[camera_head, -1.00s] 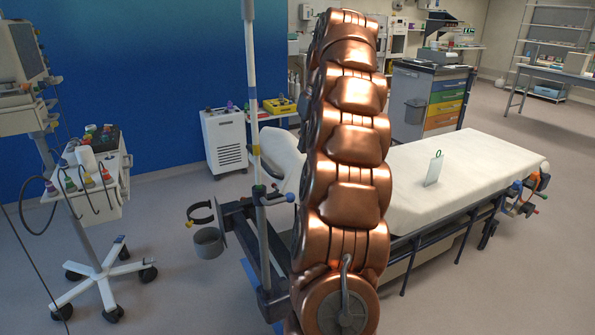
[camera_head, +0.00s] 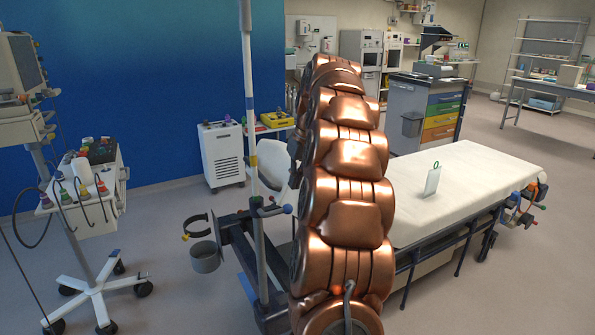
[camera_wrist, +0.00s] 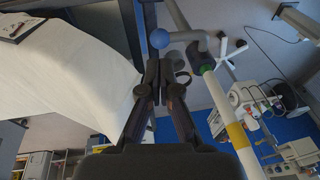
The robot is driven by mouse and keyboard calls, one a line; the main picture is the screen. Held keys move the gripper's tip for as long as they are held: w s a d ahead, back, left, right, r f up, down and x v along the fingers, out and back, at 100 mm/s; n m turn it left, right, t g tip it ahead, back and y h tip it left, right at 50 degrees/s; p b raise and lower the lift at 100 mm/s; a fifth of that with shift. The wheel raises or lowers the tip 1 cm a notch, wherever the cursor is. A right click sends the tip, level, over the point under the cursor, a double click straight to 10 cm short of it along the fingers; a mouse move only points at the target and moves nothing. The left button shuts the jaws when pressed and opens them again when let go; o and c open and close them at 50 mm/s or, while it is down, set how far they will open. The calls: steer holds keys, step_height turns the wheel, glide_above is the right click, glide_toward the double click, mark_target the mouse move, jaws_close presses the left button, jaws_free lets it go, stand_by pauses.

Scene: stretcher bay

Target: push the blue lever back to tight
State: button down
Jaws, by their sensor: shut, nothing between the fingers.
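The blue lever is a grey bar ending in a blue ball (camera_wrist: 158,39); in the head view its blue knob (camera_head: 288,209) sticks out right from a clamp on the pole. The pole (camera_wrist: 222,110) is pale with a yellow band and shows upright in the head view (camera_head: 250,100). In the wrist view my gripper (camera_wrist: 158,66) is shut and empty, its fingertips just below the ball and bar in the picture. I cannot tell whether they touch. In the head view my arm hides my gripper.
The stretcher (camera_head: 470,165) with a white cover and a tagged card (camera_head: 433,180) lies right of my arm. A grey cup holder (camera_head: 205,258) sits left of the pole. A wheeled equipment cart (camera_head: 85,220) stands at left.

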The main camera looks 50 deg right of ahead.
mark_target(290, 206)
steer(key=shift+p+x, duration=0.65)
steer(key=shift+x, duration=2.3)
steer(key=shift+f, duration=0.1)
